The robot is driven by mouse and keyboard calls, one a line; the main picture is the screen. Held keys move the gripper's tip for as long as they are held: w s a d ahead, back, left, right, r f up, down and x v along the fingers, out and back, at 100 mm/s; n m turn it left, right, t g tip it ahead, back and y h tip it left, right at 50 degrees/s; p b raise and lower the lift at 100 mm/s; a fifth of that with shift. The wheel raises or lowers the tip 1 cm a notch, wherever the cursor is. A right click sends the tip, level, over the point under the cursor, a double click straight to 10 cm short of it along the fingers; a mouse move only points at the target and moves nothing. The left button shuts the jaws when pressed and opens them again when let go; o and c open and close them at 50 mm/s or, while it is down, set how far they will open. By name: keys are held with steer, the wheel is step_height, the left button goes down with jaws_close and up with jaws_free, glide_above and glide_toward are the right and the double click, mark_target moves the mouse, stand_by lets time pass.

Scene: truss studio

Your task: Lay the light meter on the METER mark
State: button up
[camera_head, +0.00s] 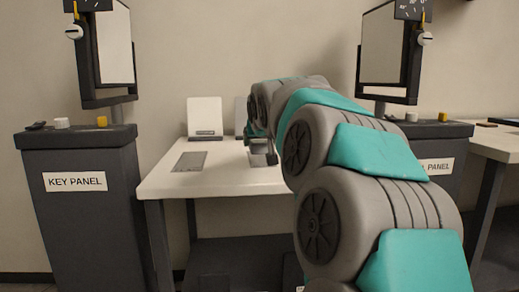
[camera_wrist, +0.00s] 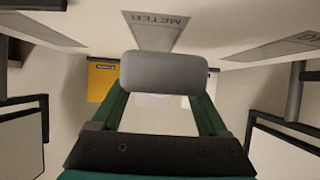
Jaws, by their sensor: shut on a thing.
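My gripper (camera_wrist: 162,95) is shut on a grey rounded block, which I take to be the light meter (camera_wrist: 163,73). In the wrist view the block lies between the green fingers. The METER mark (camera_wrist: 155,30) is a grey patch with lettering on the white tabletop, partly hidden behind the block. In the head view my gripper (camera_head: 270,152) is low over the right part of the table, by a grey patch (camera_head: 258,160); my arm hides much of this area. Whether the meter touches the table, I cannot tell.
The white table (camera_head: 225,182) has another grey mark (camera_head: 188,161) to the left, with bare tabletop between. A white upright card (camera_head: 205,117) stands at the back. The KEY PANEL cabinet (camera_head: 80,205) is at left; a similar cabinet (camera_head: 440,135) is at right.

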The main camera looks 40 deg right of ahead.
glide_above(260, 157)
steer(key=shift+f, duration=2.15)
steer(key=shift+f, duration=0.1)
steer(key=shift+f+b, duration=0.25)
steer(key=shift+b, duration=0.1)
steer(key=o, duration=1.6)
steer(key=shift+c, duration=0.2)
steer(key=shift+r, duration=0.2)
steer(key=shift+r+p, duration=0.3)
steer(key=shift+p, duration=0.15)
steer(key=v, duration=1.1)
steer(key=shift+s+a, duration=0.3)
steer(key=shift+s, duration=0.05)
